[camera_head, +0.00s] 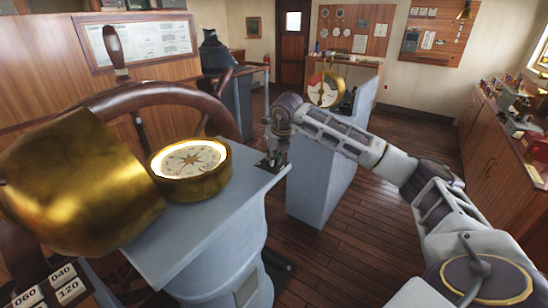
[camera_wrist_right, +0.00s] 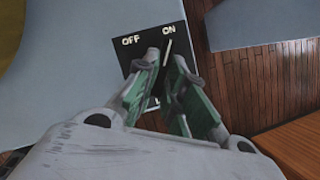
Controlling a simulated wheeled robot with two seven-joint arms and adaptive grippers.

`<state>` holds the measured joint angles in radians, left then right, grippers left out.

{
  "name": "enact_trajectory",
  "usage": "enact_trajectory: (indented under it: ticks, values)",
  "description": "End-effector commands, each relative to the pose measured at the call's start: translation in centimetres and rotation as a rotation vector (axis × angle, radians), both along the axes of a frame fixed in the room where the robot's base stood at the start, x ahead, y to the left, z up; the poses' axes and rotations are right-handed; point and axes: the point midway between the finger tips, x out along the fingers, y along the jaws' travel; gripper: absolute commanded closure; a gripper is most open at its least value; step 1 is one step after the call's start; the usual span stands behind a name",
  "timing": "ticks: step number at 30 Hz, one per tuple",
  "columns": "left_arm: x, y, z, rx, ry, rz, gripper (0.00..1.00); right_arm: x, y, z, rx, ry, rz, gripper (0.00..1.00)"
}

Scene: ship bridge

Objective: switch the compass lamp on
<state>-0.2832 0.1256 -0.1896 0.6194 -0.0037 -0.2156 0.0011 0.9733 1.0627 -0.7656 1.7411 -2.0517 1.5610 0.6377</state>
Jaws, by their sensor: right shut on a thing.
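The brass compass (camera_head: 215,180) sits on the pale blue-grey stand (camera_head: 180,235), and its white dial has a bright glowing rim. A dark switch plate (camera_wrist_right: 130,64) lettered OFF and ON lies on the stand's right part. A thin pale lever (camera_wrist_right: 168,47) shows between the fingertips, just under the word ON. My right gripper (camera_head: 271,158) is at the plate, right of the compass; in the wrist view the fingers (camera_wrist_right: 165,60) are closed around the lever and hide most of it. My left gripper is not in view.
A wooden steering wheel (camera_head: 160,92) stands behind the compass, and a large brass hood (camera_head: 75,185) fills the left. A blue-grey console with a brass telegraph dial (camera_head: 325,89) stands beyond my right arm. Wooden floor (camera_head: 350,215) lies open to the right.

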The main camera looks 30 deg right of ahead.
Motion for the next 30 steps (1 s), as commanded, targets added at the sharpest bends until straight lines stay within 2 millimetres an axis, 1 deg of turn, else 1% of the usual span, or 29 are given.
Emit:
enact_trajectory:
  ticks: [3, 4, 9, 15, 16, 18, 22, 26, 30]
  values:
    - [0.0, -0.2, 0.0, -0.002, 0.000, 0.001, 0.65, 0.0, 0.0, 0.1, 0.001, -0.002, -0.003, 1.00]
    - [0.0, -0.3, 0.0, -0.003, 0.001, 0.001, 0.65, 0.0, 0.0, 0.1, 0.001, -0.002, -0.003, 0.87]
    - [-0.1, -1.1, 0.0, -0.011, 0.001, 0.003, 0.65, 0.0, 0.0, 0.1, 0.001, -0.001, -0.002, 0.67]
    - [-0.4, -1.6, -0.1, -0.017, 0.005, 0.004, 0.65, 0.0, 0.0, 0.0, 0.000, 0.000, -0.001, 0.67]
    - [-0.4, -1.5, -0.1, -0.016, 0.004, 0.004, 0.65, 0.0, 0.0, 0.0, 0.000, 0.000, -0.001, 0.67]
    - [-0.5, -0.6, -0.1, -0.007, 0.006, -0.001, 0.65, 0.0, 0.0, 0.0, 0.000, 0.000, -0.001, 0.67]
    - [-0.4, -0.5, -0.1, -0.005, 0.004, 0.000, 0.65, -0.1, 0.0, 0.3, 0.001, -0.001, 0.000, 0.67]
    - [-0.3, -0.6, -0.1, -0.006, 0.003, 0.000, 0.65, -0.3, 0.0, 1.0, 0.000, -0.002, 0.000, 0.67]
    - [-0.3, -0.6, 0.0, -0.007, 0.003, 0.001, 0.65, -0.9, 0.1, 2.3, 0.001, -0.002, 0.000, 0.67]
